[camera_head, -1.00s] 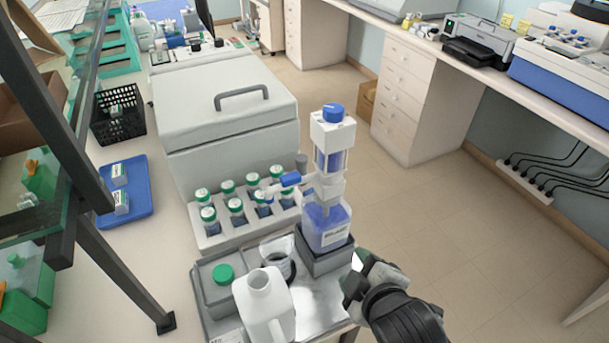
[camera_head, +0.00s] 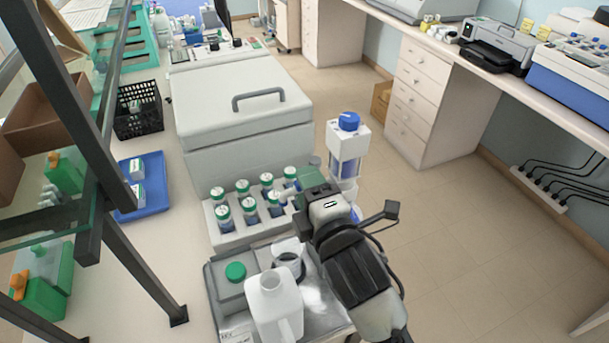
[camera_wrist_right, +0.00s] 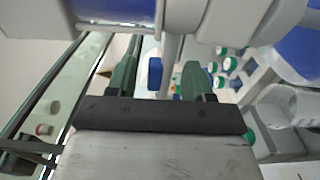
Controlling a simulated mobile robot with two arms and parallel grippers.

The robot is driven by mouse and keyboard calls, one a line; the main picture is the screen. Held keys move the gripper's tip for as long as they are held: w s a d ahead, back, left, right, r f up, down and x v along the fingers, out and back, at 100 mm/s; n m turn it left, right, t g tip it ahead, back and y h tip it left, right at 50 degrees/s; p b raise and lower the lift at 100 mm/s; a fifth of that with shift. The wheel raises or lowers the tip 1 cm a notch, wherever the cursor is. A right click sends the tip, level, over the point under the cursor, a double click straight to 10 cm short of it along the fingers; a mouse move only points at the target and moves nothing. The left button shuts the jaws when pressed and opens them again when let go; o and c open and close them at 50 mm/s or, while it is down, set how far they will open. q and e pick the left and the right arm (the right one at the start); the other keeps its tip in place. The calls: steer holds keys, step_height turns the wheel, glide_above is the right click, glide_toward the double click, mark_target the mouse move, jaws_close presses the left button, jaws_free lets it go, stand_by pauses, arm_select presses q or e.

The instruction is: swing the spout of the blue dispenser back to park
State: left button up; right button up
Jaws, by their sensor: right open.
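The blue dispenser (camera_head: 348,145) has a blue cap, a clear blue barrel and a white body. It stands upright, and my right arm hides most of its lower bottle. My right gripper (camera_head: 300,184) is in front of the spout, fingers pointing left, and hides most of it. The dispenser also fills the top of that view (camera_wrist_right: 180,20). My left gripper is out of view.
Several green-capped bottles stand in a white rack (camera_head: 228,240) just left of the gripper. A large grey lidded box (camera_head: 245,110) is behind. Open floor lies to the right.

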steer(key=shift+x, duration=0.9)
steer(key=shift+c, duration=0.2)
jaws_close()
